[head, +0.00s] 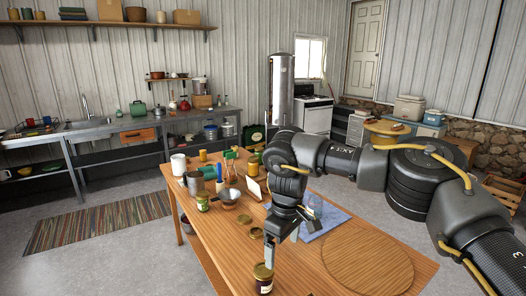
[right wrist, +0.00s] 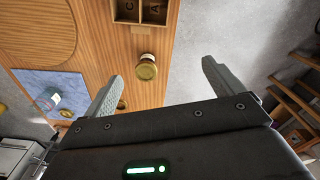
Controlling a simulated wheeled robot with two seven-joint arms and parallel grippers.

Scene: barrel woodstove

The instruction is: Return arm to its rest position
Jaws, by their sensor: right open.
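My right arm reaches in from the right in the head view. Its right gripper (head: 282,248) points down over the wooden table (head: 215,238) and is open. In the right wrist view the two fingers of the right gripper (right wrist: 162,72) are spread apart with nothing held. A jar with a gold lid (right wrist: 147,68) shows between and beyond the fingers, apart from them. A gold-lidded jar (head: 263,278) also stands near the table's front edge in the head view. My left gripper is in neither view.
A blue mat (head: 325,222) with a clear glass (head: 314,206) and a round wooden board (head: 368,262) lie on the table. A saucepan (head: 229,195), a white mug (head: 178,164) and several jars crowd its left part. A lettered wooden box (right wrist: 140,10) shows in the wrist view.

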